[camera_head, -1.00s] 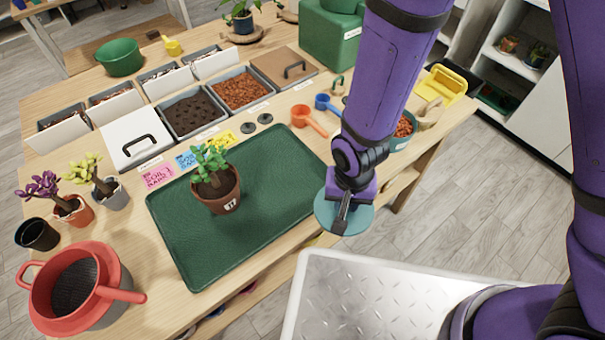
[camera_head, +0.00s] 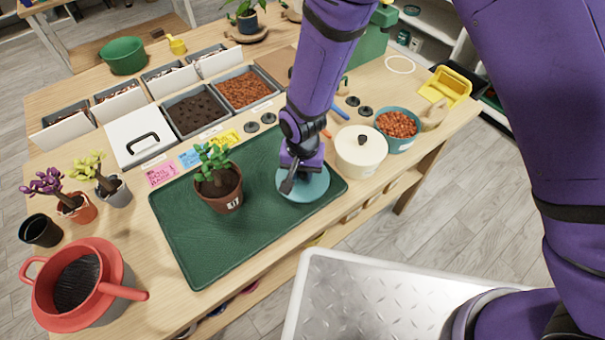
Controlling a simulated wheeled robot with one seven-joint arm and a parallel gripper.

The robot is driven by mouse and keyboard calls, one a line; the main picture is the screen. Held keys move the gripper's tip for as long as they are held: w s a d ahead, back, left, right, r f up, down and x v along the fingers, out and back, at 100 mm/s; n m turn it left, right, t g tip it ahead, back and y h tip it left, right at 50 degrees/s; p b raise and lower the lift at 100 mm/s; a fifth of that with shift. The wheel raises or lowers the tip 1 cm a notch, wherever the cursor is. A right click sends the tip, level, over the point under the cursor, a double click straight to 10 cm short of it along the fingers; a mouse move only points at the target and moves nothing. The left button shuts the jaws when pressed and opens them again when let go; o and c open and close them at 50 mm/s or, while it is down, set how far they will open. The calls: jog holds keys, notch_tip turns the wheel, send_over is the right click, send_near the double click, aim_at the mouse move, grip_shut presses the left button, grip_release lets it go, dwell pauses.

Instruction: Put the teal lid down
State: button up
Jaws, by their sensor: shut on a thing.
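The teal lid (camera_head: 318,188) is a round flat disc over the right part of the green tray mat (camera_head: 190,255). My gripper (camera_head: 288,183) is above it, shut on the lid's handle, which is mostly hidden by the fingers. The lid looks level and close to the mat; I cannot tell whether it touches. A teal bowl (camera_head: 412,146) of reddish-brown chips stands uncovered at the right, beside a cream lidded pot (camera_head: 360,165).
A potted plant (camera_head: 222,195) stands on the mat left of the lid. Bins of soil (camera_head: 197,112) and bark (camera_head: 245,90) line the back. A red sieve (camera_head: 80,285) is at the front left. The mat's front part is clear.

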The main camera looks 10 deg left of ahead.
jog(key=shift+f, duration=0.85)
jog(key=shift+f, duration=0.15)
jog(key=o, duration=0.9)
notch_tip(320, 180, up, 12)
jog(key=shift+r, duration=0.2)
